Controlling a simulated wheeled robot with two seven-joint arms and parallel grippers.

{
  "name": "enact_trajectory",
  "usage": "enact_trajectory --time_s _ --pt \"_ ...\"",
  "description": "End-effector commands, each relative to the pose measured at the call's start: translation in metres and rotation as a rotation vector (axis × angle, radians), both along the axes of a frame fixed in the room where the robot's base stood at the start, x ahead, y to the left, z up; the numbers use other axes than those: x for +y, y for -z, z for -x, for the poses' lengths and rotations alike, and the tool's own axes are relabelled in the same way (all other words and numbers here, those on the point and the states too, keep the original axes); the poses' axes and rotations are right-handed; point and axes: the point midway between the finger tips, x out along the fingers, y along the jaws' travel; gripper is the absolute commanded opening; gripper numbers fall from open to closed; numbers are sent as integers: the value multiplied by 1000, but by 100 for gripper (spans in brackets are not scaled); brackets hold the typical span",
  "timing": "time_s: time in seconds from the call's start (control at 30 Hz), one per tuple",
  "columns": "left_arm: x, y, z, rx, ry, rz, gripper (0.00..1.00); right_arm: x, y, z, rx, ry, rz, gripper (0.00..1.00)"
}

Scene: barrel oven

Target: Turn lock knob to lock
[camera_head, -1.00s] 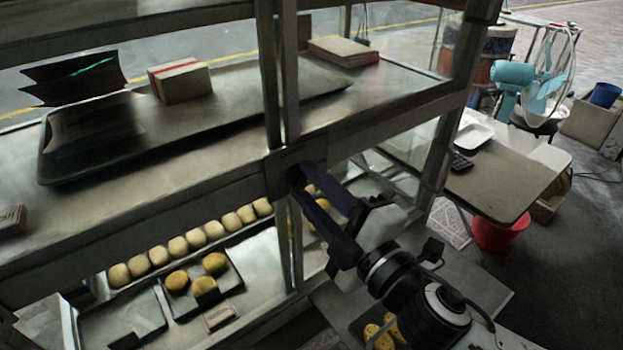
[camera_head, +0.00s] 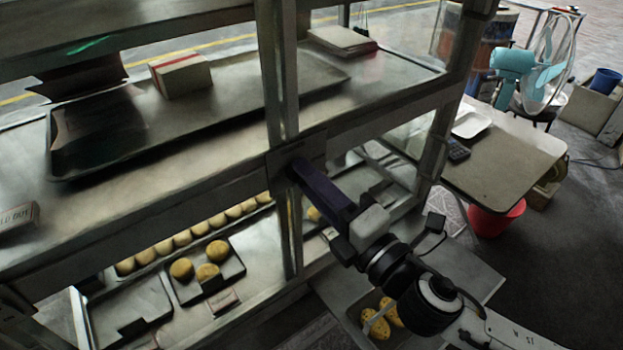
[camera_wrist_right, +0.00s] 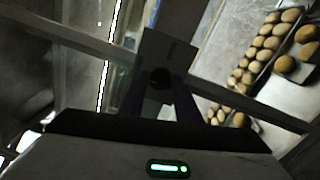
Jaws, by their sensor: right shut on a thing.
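The lock knob (camera_wrist_right: 160,79) is a small dark round piece on a dark square plate (camera_wrist_right: 165,55) in the right wrist view. In the head view the plate (camera_head: 312,147) sits on the cabinet's middle post, where the shelf rail crosses. My right gripper (camera_head: 296,168) reaches the plate from the lower right. In the right wrist view its fingers (camera_wrist_right: 160,84) are shut on the knob, one on each side. The fingers hide most of the knob in the head view, and its exact turn angle is hard to tell. My left gripper is not in view.
The glass cabinet has a long dark tray (camera_head: 215,115) on its upper shelf and several buns (camera_head: 183,238) below. A low surface with yellow buns (camera_head: 378,325) lies under my right arm. A table (camera_head: 500,170), a red bucket (camera_head: 495,218) and a teal fan (camera_head: 513,62) stand at right.

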Motion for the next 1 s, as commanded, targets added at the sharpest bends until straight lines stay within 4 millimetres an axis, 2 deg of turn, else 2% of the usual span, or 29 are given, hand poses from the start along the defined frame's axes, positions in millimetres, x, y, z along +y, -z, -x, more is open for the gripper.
enact_trajectory --time_s 0.03,0.33,0.37,0.43,0.47,0.77,0.87,1.0 --pt "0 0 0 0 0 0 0 1 5 2 7 -4 6 8" --pt "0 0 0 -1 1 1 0 1 6 2 8 -3 8 8" --pt "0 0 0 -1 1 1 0 1 6 2 8 -3 8 33" --pt "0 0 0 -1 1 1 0 1 6 1 7 -2 7 45" --pt "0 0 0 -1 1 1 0 1 5 1 7 -2 7 47" --pt "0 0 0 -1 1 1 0 -1 3 2 2 0 4 47" --pt "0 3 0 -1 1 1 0 -6 5 8 3 0 5 47" --pt "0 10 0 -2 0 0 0 -20 9 28 6 0 6 47"
